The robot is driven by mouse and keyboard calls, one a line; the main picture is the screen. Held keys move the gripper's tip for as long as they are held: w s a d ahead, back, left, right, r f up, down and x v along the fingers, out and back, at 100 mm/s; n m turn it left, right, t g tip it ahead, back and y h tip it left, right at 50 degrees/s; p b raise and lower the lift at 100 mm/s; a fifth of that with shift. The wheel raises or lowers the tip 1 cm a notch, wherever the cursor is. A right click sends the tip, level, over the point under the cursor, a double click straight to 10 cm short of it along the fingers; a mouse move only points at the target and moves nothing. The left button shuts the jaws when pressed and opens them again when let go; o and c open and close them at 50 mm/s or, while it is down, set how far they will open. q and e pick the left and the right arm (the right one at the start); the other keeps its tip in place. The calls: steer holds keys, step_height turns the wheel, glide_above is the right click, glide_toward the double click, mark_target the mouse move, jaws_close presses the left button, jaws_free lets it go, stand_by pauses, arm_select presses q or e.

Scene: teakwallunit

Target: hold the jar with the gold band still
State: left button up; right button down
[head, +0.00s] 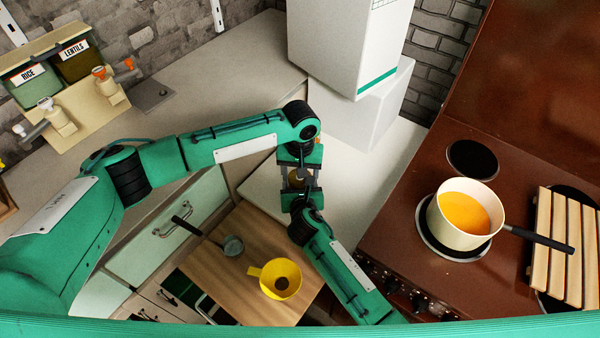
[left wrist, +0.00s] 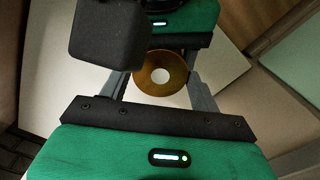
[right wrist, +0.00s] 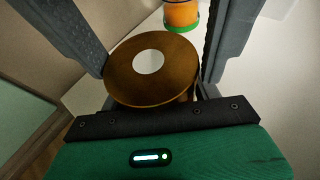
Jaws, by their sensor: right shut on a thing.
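The jar (head: 297,178) shows only in part in the head view, between my two facing grippers. Its round brown lid with a white spot shows in the left wrist view (left wrist: 160,73) and the right wrist view (right wrist: 152,68). I cannot make out the gold band. My right gripper (head: 300,186), from the lower right, is shut on the jar. My left gripper (head: 297,170) comes from the opposite side; its fingers stand apart on either side of the jar, and I see no clear grip. The jar's lower body is mostly hidden.
An orange container with a green band (right wrist: 181,14) stands past the jar. A pot of orange soup (head: 462,214) is on the stove. White boxes (head: 345,45) stand behind.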

arm_select(q)
steer(key=shift+o, duration=1.1)
steer(key=shift+r, duration=2.3)
steer(key=shift+c, duration=0.2)
steer(key=shift+r+n, duration=1.6)
steer(key=shift+r, duration=0.15)
steer(key=shift+f, duration=0.15)
steer(key=shift+f, duration=3.9)
